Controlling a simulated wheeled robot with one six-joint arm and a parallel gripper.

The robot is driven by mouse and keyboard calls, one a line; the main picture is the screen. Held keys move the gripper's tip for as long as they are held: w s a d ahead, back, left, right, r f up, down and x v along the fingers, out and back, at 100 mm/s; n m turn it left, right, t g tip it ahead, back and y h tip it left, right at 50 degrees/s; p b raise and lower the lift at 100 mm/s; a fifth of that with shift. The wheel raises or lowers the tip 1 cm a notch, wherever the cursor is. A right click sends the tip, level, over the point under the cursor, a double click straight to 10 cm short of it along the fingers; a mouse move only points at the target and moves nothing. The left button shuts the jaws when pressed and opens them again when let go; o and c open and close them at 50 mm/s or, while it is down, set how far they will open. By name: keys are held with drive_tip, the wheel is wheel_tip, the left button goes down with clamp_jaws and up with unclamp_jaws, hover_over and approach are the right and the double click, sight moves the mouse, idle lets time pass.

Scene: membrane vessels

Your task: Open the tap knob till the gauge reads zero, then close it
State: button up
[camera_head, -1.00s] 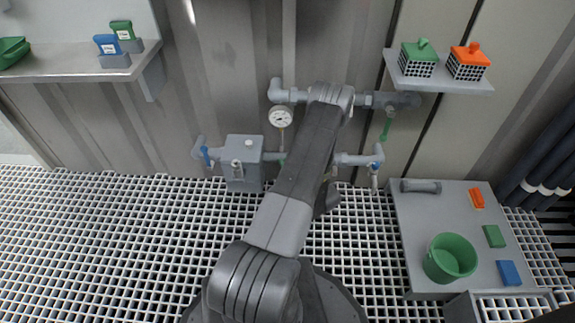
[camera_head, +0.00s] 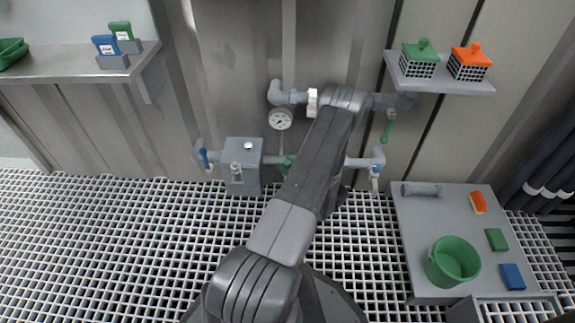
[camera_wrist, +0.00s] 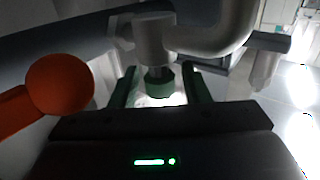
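A green hexagonal knob (camera_wrist: 159,82) hangs from a grey fitting in the wrist view. My gripper (camera_wrist: 159,71) has one finger on each side of it, with a visible gap on both sides; it is open. Whether the fingertips reach past the knob is unclear. In the head view, my arm hides the gripper. A round white gauge (camera_head: 280,119) with a dark needle stands left of my arm; its reading is too small to tell. A green part (camera_head: 287,165) shows on the lower pipe beside my arm; I cannot tell whether it is the same knob.
A blurred orange ball-ended part (camera_wrist: 60,84) is close left of my gripper. Grey pipes (camera_wrist: 220,35) run above it. In the head view, a grey box (camera_head: 243,168), blue handles (camera_head: 205,158) and a green handle (camera_head: 388,130) flank the arm. A bench with a green bucket (camera_head: 453,261) stands right.

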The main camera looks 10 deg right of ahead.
idle(0.3)
drive_tip(key=p+v, duration=0.3)
drive_tip(key=v, duration=1)
drive_tip(key=shift+s+d, duration=0.2)
drive_tip(key=shift+s, duration=0.2)
drive_tip(key=shift+o, duration=0.3)
